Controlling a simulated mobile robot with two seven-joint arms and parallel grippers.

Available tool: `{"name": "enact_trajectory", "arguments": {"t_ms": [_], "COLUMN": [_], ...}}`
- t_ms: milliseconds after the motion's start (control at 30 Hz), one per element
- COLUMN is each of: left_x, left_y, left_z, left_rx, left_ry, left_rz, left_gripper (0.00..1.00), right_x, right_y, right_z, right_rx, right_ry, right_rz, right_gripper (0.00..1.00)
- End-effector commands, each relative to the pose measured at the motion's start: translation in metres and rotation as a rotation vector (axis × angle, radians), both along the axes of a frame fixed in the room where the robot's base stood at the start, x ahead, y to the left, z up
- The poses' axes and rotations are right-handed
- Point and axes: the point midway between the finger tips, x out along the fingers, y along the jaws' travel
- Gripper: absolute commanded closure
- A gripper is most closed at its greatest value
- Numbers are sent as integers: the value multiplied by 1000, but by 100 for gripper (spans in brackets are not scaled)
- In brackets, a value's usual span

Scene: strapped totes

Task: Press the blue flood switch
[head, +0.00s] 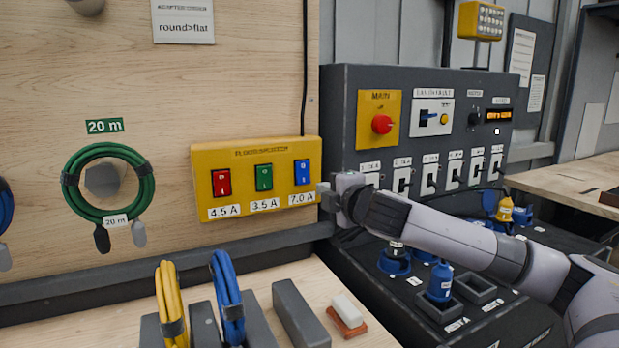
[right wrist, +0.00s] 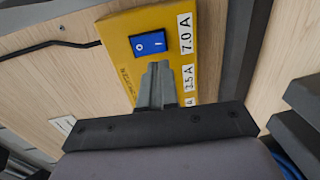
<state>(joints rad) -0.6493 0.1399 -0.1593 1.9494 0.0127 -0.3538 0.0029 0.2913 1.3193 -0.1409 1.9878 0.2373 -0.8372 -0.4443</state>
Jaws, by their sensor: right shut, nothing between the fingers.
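The yellow switch box (head: 240,152) is on the wooden wall. It carries a red switch (head: 221,182) labelled 4.5 A, a green switch (head: 264,177) labelled 3.5 A and a blue switch (head: 302,172) labelled 7.0 A. The blue switch also shows in the right wrist view (right wrist: 149,43), just beyond my fingertips. My right gripper (head: 325,190) is shut and empty, just right of and below the blue switch in the head view. In the right wrist view its fingers (right wrist: 157,70) overlap the yellow box below the switch. I cannot tell whether they touch it. My left gripper is out of view.
A dark panel (head: 340,105) with a red main knob (head: 382,124) and several breakers stands right of the box. A green cable coil (head: 70,190) hangs at left. Yellow (head: 172,305) and blue (head: 228,300) cables stand in grey holders on the bench below.

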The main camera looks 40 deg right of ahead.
Motion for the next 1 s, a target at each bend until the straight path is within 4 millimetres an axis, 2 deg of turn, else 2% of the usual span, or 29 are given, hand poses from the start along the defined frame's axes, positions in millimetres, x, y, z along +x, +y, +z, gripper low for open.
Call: {"name": "enact_trajectory", "arguments": {"t_ms": [500,700,1000], "left_x": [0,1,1], "left_y": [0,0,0], "left_z": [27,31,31], "left_rx": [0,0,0], "left_ry": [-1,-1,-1], "left_rz": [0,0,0], "left_gripper": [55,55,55], "right_x": [61,74,78], "right_y": [-17,-22,-23], "right_z": [-6,-9,-11], "right_rx": [1,0,-2], "right_ry": [0,1,2], "right_rz": [2,1,2], "right_gripper": [100,100,100]}}
